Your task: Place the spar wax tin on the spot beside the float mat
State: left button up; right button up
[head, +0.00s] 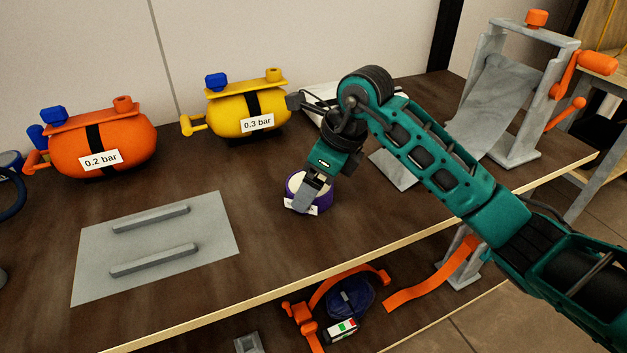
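The float mat appears to be the flat grey sheet (155,234) with two raised bars, left of the tin. No separate marked spot shows clearly beside it. My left gripper is not in view.
An orange float (128,150) marked 0.2 bar and a yellow float (235,123) marked 0.3 bar stand behind. A grey stand with orange handles (520,100) is at right. Bare bench lies between mat and tin. A lower shelf holds orange straps (430,280).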

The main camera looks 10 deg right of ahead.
jog(key=shift+r, duration=0.15)
jog(key=o, duration=1.2)
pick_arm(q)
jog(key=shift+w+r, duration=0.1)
pick_arm(e)
jog(key=shift+r, duration=0.2)
pick_arm(q)
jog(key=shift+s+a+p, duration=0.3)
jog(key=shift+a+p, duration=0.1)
jog(key=shift+p, duration=0.2)
pick_arm(e)
jog(key=v, duration=1.1)
jog(key=shift+s+d+r, duration=0.1)
jog(key=shift+r, duration=0.2)
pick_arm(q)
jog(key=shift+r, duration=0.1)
